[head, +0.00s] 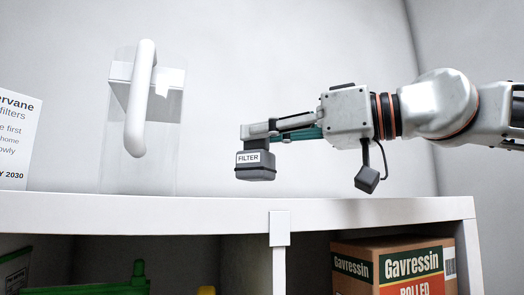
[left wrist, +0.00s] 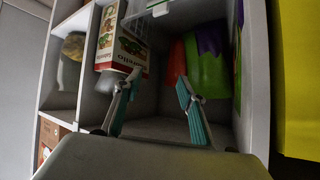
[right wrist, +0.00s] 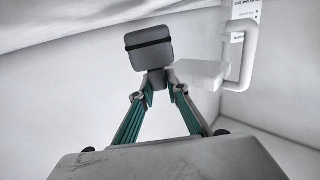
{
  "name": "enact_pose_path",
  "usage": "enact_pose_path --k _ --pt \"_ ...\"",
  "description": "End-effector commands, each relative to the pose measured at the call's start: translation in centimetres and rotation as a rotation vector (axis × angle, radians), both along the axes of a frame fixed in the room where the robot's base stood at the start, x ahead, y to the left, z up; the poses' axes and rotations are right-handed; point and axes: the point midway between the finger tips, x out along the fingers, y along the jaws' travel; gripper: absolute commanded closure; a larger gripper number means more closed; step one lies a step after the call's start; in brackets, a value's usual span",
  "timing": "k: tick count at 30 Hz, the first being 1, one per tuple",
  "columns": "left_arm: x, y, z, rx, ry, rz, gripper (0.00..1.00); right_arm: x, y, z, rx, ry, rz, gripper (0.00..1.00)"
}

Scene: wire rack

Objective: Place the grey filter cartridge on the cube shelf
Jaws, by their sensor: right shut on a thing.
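The grey filter cartridge (head: 255,168) has a white "FILTER" label and hangs from my right gripper (head: 258,137) in the head view. My right gripper is shut on its narrow top and holds it above the white cube shelf (head: 375,211). The cartridge also shows in the right wrist view (right wrist: 149,48), between the fingertips of my right gripper (right wrist: 158,83). My left gripper (left wrist: 156,85) shows only in the left wrist view, open with nothing between its fingers, facing a shelf compartment.
A clear pitcher with a white handle (head: 140,98) stands on the shelf top, left of the cartridge. A printed sign (head: 17,140) is at the far left. A Gavressin carton (head: 391,265) sits in the lower right compartment. The shelf top right of the pitcher looks clear.

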Motion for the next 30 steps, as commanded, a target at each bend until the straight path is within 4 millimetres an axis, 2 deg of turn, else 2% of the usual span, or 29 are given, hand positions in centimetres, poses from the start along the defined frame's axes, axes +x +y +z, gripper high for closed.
enact_pose_path --k 3,6,14,20,21,22,30 --pt "0.0 0.0 -0.2 0.000 0.001 0.000 0.60 0.1 0.0 -1.9 -0.001 0.003 -0.001 1.00" --pt "-0.1 0.1 -0.2 0.001 0.002 0.000 0.60 0.1 0.0 -2.5 0.000 0.001 0.000 1.00" --pt "-0.2 0.1 -0.4 0.002 0.005 0.000 0.60 0.1 0.0 -2.5 0.000 0.000 -0.001 1.00" --pt "-0.4 0.2 -1.4 0.007 0.013 -0.002 0.60 0.1 0.0 -3.2 0.001 0.002 0.000 1.00" --pt "-0.4 0.2 -1.2 0.008 0.012 -0.002 0.60 0.1 0.0 -3.1 0.000 0.002 0.000 0.75" --pt "-0.3 0.2 -1.1 0.008 0.011 -0.001 0.60 0.0 0.0 -3.0 0.000 0.001 0.000 0.69" --pt "0.0 0.2 -0.5 0.006 0.000 -0.002 0.60 0.0 0.0 -3.0 0.000 0.001 0.000 0.69"
